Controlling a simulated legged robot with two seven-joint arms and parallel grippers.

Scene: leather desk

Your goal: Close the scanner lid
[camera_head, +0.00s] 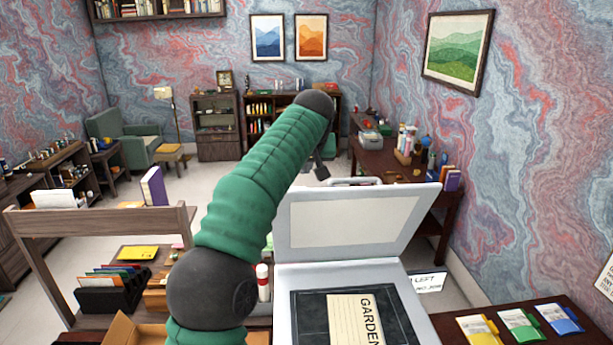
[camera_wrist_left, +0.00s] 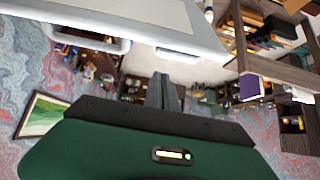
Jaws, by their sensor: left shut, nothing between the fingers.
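The scanner lid (camera_head: 400,215) stands raised at the back of the scanner (camera_head: 421,318), with its pale inner panel facing me. A grey handle (camera_head: 353,182) sits at the lid's top edge. A cream sheet (camera_head: 343,318) marked "GARDEN" lies on the dark glass. My left arm reaches past the lid's left side. My left gripper (camera_head: 321,170) is shut and empty near the lid's top left, partly hidden by my arm. In the left wrist view its fingers (camera_wrist_left: 165,92) are together, with the lid (camera_wrist_left: 135,12) and handle (camera_wrist_left: 88,38) beyond. My right gripper is not in view.
A wooden rail (camera_head: 90,212) and a file rack (camera_head: 112,288) stand left of the scanner. A red-and-white bottle (camera_head: 263,282) stands close by the scanner's left side. Colored note pads (camera_head: 520,324) lie on the desk at right.

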